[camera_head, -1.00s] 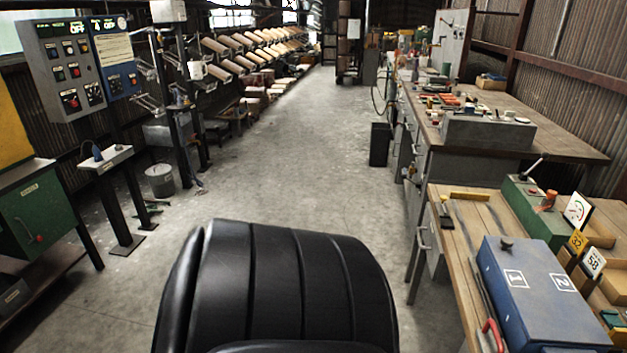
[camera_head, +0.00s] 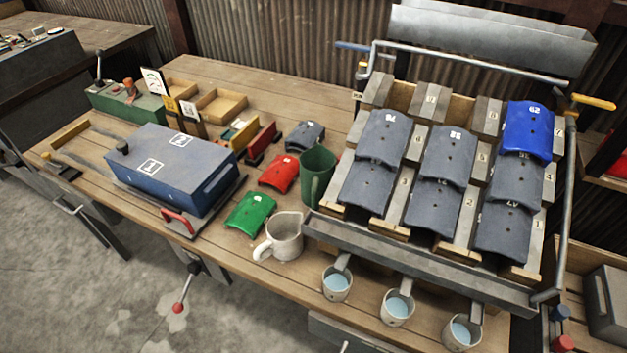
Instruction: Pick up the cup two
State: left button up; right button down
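Three small whitish cups with light blue liquid inside stand in a slanting row at the table's front edge: a left cup (camera_head: 336,294), a middle cup (camera_head: 396,318) and a right cup (camera_head: 459,342). Each sits below a short metal spout of the grey trough (camera_head: 420,262). I see no number on any cup, so I cannot tell from markings which is cup two. Neither of my grippers is in view.
Green (camera_head: 250,214) and red (camera_head: 279,174) tiles lie nearby. A blue box (camera_head: 170,165) is further left. A lever with a red knob (camera_head: 178,307) sticks out in front.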

aim_at(396, 308)
jog(key=z, duration=0.8)
jog(key=l+u, duration=0.45)
jog(key=k+l+u, duration=0.15)
jog(key=l+u, duration=0.3)
jog(key=k+l+u, duration=0.15)
jog(key=l+u, duration=0.3)
